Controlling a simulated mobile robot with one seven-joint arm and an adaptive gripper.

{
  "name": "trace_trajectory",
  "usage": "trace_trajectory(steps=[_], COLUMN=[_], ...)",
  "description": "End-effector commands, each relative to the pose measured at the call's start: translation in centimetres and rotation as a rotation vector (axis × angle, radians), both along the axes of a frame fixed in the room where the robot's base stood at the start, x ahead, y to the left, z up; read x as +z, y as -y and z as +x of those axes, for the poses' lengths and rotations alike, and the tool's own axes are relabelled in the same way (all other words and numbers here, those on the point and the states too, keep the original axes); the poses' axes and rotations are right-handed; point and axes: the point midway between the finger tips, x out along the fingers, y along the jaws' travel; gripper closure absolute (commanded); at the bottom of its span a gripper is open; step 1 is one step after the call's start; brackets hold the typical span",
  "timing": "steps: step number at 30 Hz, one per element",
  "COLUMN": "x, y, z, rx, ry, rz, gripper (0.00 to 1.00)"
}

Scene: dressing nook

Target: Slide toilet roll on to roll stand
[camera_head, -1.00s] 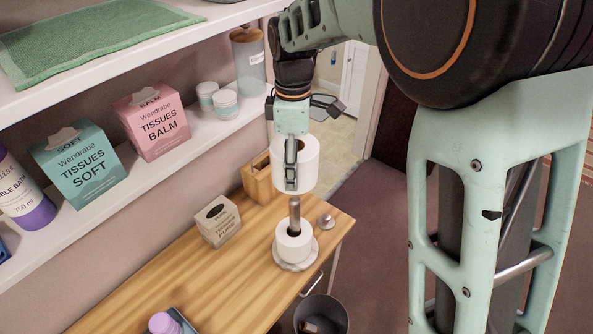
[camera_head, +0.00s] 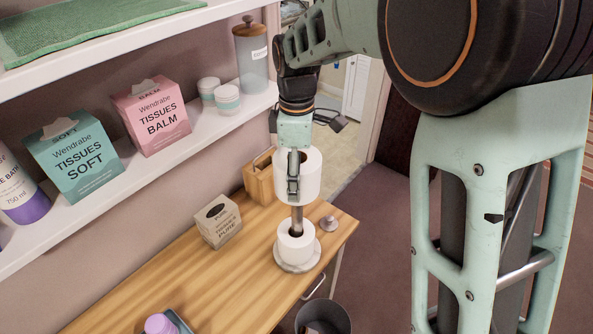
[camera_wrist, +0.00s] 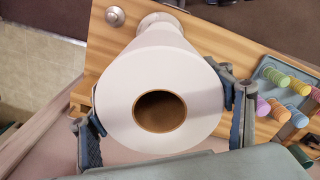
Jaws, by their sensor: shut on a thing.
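A white toilet roll (camera_head: 312,176) is in my gripper (camera_head: 293,186), whose fingers press on its opposite sides; the wrist view also shows this roll (camera_wrist: 112,105) with its brown core open toward the camera. The roll stand has a metal rod (camera_head: 297,217) and a pale round base (camera_head: 312,262) on the wooden counter. Another white roll (camera_head: 297,247) sits around the rod on the base. The held roll is above that roll, its lower edge at the rod's top; I cannot tell whether the rod tip is inside its core.
A small metal knob-like object (camera_head: 329,223) lies right of the stand. A grey bin (camera_head: 323,318) is below the counter edge. The shelf (camera_head: 195,142) holds boxes and jars.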

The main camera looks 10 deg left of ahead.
Motion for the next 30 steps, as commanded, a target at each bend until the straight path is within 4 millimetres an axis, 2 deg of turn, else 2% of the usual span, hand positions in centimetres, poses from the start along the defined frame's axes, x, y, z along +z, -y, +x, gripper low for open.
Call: trace_trajectory(steps=[1, 6, 30], x=[-0.73, -1.39, -1.39], y=[0.02, 0.01, -0.04], z=[0.02, 0.04, -0.02], rx=[0.000, 0.000, 0.001], ry=[0.000, 0.001, 0.001], rz=[0.000, 0.000, 0.000], gripper=[0.53, 0.53, 0.53])
